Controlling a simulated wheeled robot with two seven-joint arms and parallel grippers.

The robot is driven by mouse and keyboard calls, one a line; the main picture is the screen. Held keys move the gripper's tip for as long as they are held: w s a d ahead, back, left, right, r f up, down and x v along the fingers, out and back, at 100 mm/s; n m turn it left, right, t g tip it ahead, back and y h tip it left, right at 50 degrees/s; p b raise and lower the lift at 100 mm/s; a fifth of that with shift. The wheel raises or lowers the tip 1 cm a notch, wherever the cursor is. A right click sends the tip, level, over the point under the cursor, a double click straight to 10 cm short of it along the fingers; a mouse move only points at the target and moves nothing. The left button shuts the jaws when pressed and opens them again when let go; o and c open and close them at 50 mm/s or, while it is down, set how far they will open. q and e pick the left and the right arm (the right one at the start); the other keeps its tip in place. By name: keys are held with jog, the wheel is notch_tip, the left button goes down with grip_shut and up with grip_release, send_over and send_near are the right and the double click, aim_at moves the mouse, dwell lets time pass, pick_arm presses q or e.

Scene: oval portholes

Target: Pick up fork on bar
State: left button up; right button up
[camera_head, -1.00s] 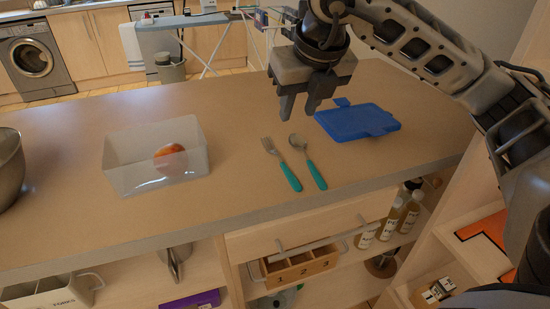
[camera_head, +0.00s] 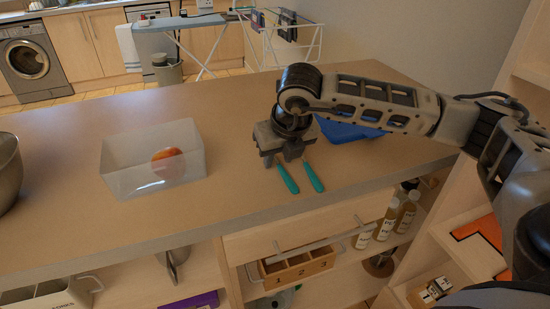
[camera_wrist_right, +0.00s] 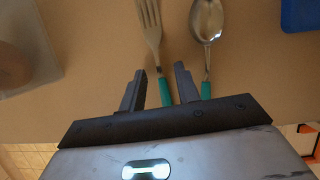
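The fork (camera_head: 288,178) lies on the bar (camera_head: 235,190); in the head view only its teal handle shows below my right gripper. In the right wrist view the fork's metal tines and neck (camera_wrist_right: 152,30) point away, and its teal handle lies between my fingers. My right gripper (camera_head: 282,163) is over the fork, pointing down, with its fingers apart in the right wrist view (camera_wrist_right: 160,82). I cannot tell whether the fingertips touch the bar. My left gripper is not in view.
A spoon (camera_wrist_right: 207,25) with a teal handle (camera_head: 313,177) lies close to the right of the fork. A clear bin (camera_head: 125,165) holding a red-orange fruit (camera_head: 168,160) stands left. A metal bowl (camera_head: 8,170) is at the far left.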

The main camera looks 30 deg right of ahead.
jog(key=shift+f, duration=0.1)
jog(key=shift+c, duration=0.3)
grip_shut()
